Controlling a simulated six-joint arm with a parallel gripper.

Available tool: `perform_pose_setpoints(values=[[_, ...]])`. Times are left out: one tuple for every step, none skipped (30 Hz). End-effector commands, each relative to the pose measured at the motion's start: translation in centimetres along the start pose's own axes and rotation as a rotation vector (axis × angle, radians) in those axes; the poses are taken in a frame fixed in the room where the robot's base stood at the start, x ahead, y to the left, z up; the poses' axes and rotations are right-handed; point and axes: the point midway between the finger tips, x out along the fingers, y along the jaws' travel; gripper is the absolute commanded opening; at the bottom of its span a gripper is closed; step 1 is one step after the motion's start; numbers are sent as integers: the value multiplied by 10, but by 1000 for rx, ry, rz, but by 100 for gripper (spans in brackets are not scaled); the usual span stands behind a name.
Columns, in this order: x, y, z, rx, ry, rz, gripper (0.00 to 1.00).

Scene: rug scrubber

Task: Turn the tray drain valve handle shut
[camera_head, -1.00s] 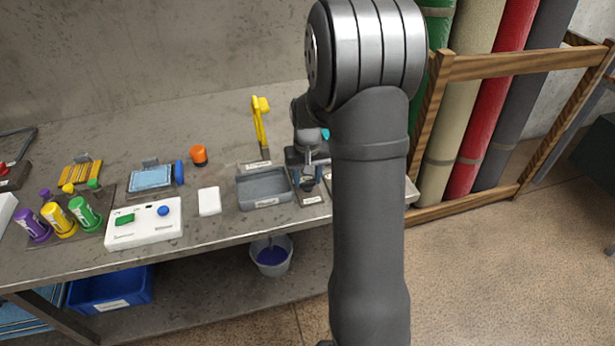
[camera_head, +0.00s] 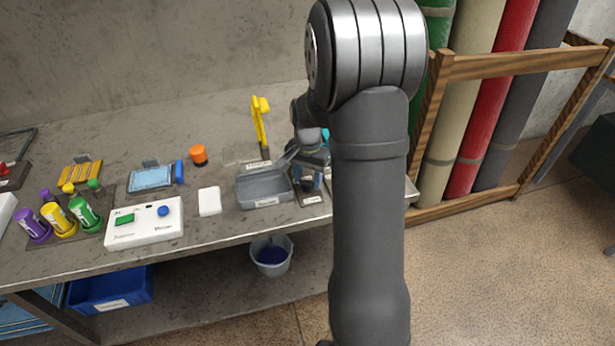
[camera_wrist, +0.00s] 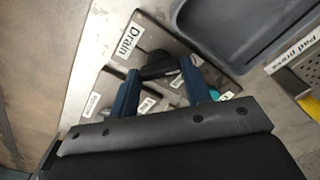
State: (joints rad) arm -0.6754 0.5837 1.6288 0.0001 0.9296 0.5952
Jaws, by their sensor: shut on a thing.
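In the wrist view the dark drain valve handle (camera_wrist: 158,66) lies between the two blue fingers of my gripper (camera_wrist: 158,88), which are shut on it. The handle's lower part is hidden by the fingers. A plate with a "Drain" label (camera_wrist: 130,41) lies beside it. The grey tray (camera_wrist: 225,28) is at the upper right of the wrist view. In the head view the tray (camera_head: 263,203) stands just left of my gripper (camera_head: 309,181). There the valve is mostly hidden behind my gripper.
A yellow lever (camera_head: 260,125) stands behind the tray. A white pad (camera_head: 209,201) and a white control box (camera_head: 144,222) lie to the left. A bucket (camera_head: 271,256) sits below the bench, under the tray. Rolled rugs in a wooden rack (camera_head: 440,95) stand at right.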

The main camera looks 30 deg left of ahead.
Motion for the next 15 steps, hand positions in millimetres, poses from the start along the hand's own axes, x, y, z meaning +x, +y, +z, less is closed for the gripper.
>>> perform_pose_setpoints(values=[[-1,0,0,42,1,-1,21],[-1,0,0,70,2,-1,21],[-1,0,0,108,2,-1,21],[-1,0,0,137,2,-1,21],[-1,0,0,165,2,-1,21],[-1,0,0,203,2,-1,21],[-1,0,0,232,2,-1,21],[-1,0,0,260,2,-1,21],[-1,0,0,298,2,-1,21],[-1,0,0,327,2,-1,21],[-1,0,-1,355,2,-1,21],[-1,0,-1,393,2,-1,21],[-1,0,-1,421,2,-1,21],[-1,0,-1,448,2,-1,21],[-1,0,-1,485,2,-2,21]])
